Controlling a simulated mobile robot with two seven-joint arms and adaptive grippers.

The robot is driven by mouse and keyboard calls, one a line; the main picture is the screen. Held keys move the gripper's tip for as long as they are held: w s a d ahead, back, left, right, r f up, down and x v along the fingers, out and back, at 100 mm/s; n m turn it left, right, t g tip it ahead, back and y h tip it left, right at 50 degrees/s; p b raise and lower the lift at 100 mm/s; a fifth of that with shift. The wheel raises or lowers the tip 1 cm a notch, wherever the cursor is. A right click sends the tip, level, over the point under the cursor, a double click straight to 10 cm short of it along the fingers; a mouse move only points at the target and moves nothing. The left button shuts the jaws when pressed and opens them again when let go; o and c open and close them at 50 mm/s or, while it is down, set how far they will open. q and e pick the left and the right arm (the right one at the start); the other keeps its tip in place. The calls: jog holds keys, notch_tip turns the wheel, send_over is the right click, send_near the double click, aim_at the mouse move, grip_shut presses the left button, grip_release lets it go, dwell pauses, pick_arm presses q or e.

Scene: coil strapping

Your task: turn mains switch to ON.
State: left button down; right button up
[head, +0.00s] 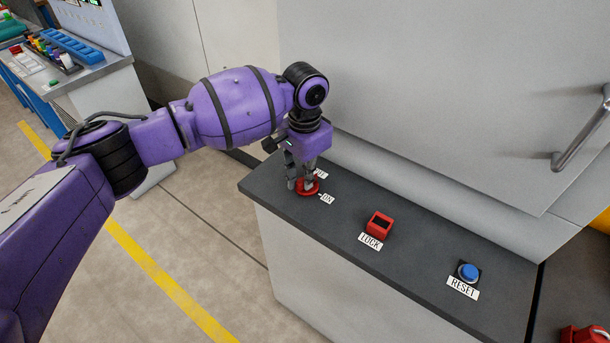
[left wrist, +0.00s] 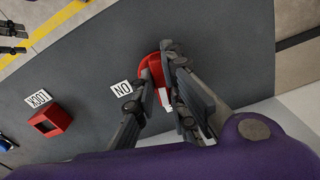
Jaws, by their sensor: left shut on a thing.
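The red mains switch (head: 308,192) is on the dark console top (head: 432,241), near its left end. My left gripper (head: 302,181) points down over it, its fingers shut on the switch's handle. In the left wrist view, the fingers (left wrist: 161,62) close around the red switch (left wrist: 145,70) and hide much of it. The ON label (head: 327,198) lies just right of the switch. A second label (head: 321,174) behind the switch is partly hidden. The handle's exact angle is hard to tell. Dark finger-like parts (left wrist: 12,40) at the wrist view's left edge may be my right gripper.
A red LOCK block (head: 379,224) and a blue RESET button (head: 468,271) stand farther right on the console. A grey panel (head: 440,90) with a metal handle (head: 585,130) rises behind. A bench with coloured items (head: 75,70) is at far left.

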pick_arm(q)
jog(key=m, duration=0.2)
jog(key=shift+r+m+p, duration=0.1)
jog(key=shift+m+p, duration=0.3)
jog(key=m, duration=0.5)
jog(key=shift+w, duration=0.2)
jog(key=m, duration=0.5)
jog(key=shift+w+f, duration=0.1)
jog(key=shift+f, duration=0.1)
jog(key=shift+m, duration=1.3)
jog(key=c, duration=1.8)
grip_release()
jog(key=shift+w+r, duration=0.1)
